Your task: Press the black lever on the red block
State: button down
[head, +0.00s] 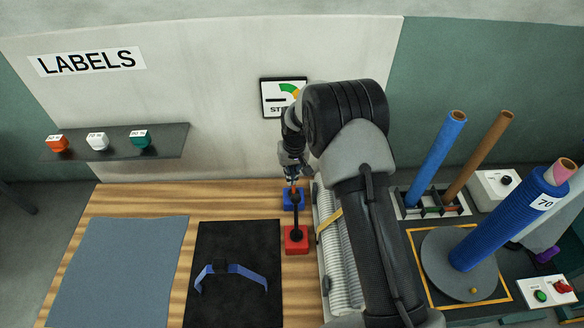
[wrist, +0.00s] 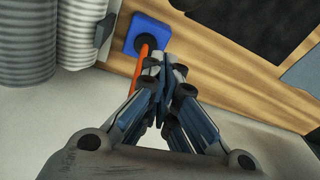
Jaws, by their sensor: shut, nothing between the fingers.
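The red block (head: 296,246) sits on the wooden table beside the black mat, with its black lever (head: 296,220) standing up from a round black base. A blue block (head: 301,203) with an orange lever sits just behind it and also shows in the wrist view (wrist: 140,27). My gripper (head: 292,181) is shut and empty, above and close to the blue block. In the wrist view its closed fingertips (wrist: 165,62) are beside the orange lever (wrist: 141,66); I cannot tell if they touch it. The red block cannot be made out in the wrist view.
Ribbed white rolls (head: 338,262) lie right of the blocks, under my arm. The black mat (head: 222,300) bears a blue arched piece (head: 240,269). A grey-blue mat (head: 120,270) lies further left. A shelf (head: 165,142) with coloured knobs and a dial sign (head: 273,104) are behind.

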jog(key=shift+s+d+f, duration=0.1)
jog(key=shift+s+d, duration=0.1)
jog(key=shift+s, duration=0.75)
jog(key=shift+s+d, duration=0.15)
jog(key=shift+s, duration=0.75)
